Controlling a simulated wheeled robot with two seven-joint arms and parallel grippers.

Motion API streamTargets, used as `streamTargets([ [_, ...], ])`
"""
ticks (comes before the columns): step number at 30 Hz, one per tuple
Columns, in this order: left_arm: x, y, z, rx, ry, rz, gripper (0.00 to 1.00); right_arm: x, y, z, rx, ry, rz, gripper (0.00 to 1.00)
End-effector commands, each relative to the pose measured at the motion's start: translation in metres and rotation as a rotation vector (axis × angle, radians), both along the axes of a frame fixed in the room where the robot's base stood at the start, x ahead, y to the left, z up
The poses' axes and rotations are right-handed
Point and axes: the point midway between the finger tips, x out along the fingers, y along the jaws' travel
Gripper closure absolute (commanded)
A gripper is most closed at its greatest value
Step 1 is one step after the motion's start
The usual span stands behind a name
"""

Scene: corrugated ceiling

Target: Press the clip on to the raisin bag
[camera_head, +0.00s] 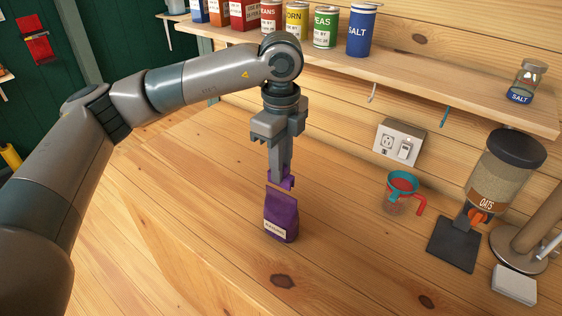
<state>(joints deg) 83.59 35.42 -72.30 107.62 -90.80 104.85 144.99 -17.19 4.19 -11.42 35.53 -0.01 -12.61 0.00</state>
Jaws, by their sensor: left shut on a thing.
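The purple raisin bag (283,218) stands upright on the wooden counter, its label facing the front. My left gripper (281,174) points straight down above the bag and is shut on a small purple clip (289,182). The clip sits just over the bag's top edge, and a narrow gap seems to show between them. The fingers hide part of the clip. My right gripper is not in view.
On the counter (190,185) to the right are a measuring cup (402,189) with a red handle, an oats dispenser (497,180) and a white block (514,284). A shelf (420,85) with cans runs behind. The counter around the bag is clear.

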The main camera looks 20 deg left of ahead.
Motion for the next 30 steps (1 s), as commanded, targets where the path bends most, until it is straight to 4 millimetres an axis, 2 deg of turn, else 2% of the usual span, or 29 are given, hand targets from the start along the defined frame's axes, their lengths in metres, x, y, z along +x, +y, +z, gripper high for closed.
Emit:
streamTargets([
  [7, 0.0, 0.0, -0.016, 0.001, 0.0, 0.001, 1.0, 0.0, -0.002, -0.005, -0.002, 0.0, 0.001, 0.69],
  [15, 0.0, 0.0, -0.033, 0.0, 0.0, 0.0, 1.0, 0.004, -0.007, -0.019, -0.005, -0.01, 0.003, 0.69],
  [30, 0.0, 0.0, -0.043, 0.0, 0.0, -0.001, 1.0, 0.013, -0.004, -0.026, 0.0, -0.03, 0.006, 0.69],
])
